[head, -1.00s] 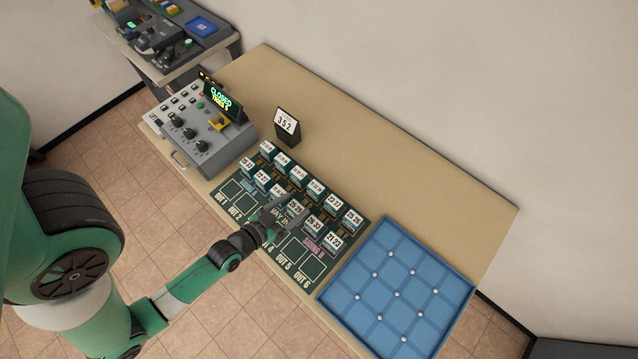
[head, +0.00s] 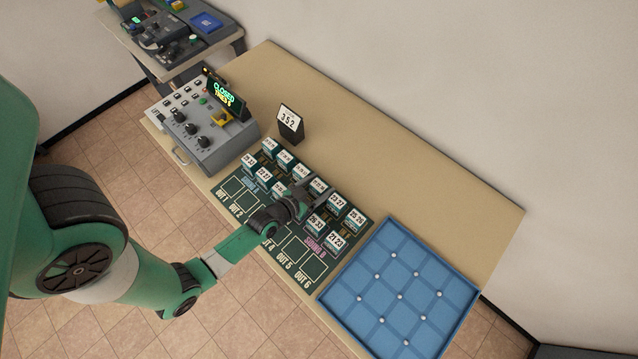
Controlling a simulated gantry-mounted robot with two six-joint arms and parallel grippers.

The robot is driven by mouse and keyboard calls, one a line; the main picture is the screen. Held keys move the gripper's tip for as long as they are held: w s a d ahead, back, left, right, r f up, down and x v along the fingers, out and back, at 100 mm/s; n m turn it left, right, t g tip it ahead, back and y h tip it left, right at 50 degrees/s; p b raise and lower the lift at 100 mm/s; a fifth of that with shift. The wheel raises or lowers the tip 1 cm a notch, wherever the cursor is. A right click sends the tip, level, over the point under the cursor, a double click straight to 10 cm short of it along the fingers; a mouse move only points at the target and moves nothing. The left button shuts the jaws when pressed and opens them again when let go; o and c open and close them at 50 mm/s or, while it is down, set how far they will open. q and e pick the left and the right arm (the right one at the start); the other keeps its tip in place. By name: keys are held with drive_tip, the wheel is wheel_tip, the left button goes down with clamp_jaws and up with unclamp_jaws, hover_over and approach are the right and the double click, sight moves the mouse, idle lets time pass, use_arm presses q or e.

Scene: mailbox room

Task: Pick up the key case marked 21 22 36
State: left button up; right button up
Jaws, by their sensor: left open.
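Several small key cases with white number labels stand in two rows on a dark green board (head: 283,262) on the table. The labels are too small to read surely, so I cannot tell which case is marked 21 22 36. One case at the near right end (head: 335,239) seems to begin with 21 or 27. My left gripper (head: 304,192) is open over the middle of the rows, its fingers beside the labelled cases and hiding some of them. I cannot tell whether it touches any. My right gripper is not in view.
A blue compartment tray (head: 464,300) with small white knobs stands right of the board. A grey control box (head: 205,150) with a lit "CLOSED" display stands left. A black stand (head: 290,122) marked 352 stands behind the cases. The table's back right is clear.

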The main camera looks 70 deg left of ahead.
use_arm(q)
drive_tip(key=c, duration=1.2)
